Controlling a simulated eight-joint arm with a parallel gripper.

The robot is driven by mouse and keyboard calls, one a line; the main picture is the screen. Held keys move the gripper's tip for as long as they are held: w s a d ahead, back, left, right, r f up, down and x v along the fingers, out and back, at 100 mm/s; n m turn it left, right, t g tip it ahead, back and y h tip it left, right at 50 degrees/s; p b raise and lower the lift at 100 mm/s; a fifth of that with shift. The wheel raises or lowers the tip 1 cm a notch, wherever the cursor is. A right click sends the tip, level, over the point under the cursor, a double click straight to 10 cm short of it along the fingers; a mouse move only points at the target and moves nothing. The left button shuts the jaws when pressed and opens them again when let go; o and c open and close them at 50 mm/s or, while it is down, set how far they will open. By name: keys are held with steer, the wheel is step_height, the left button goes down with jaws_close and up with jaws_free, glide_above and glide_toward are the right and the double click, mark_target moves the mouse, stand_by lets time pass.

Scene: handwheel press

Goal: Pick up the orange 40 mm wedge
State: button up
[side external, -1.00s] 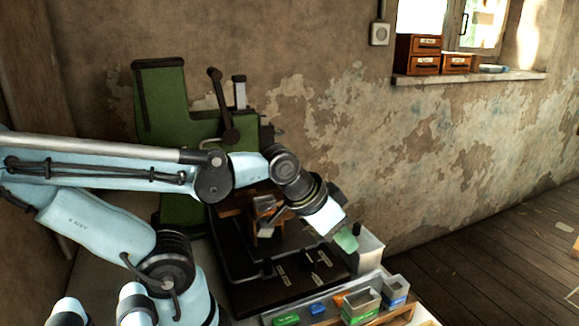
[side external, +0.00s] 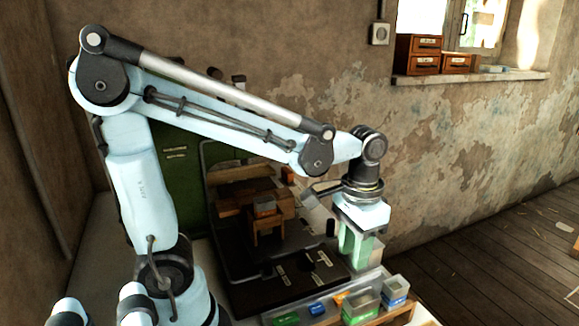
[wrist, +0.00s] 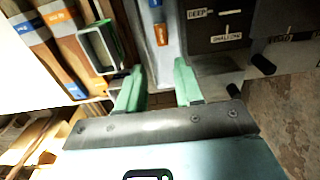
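The orange wedge (side external: 340,297) lies on the grey tray (side external: 268,319), at the right end of a row with a blue wedge (side external: 317,309) and a green wedge (side external: 286,319). In the wrist view the orange wedge (wrist: 160,34) lies on the pale tray strip, beyond the fingertips. My gripper (side external: 355,260) points down above the tray's right end, behind and slightly right of the orange wedge. Its green fingers stand apart with nothing between them, as the wrist view of the gripper (wrist: 159,68) shows.
An open green-based bin (side external: 361,305) and a blue-based bin (side external: 396,290) stand close to the orange wedge in a wooden rack (side external: 385,318). The black press bed (side external: 290,288) lies behind the tray.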

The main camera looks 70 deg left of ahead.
steer(key=shift+a+f, duration=0.2)
steer(key=shift+f, duration=5.5)
jaws_close()
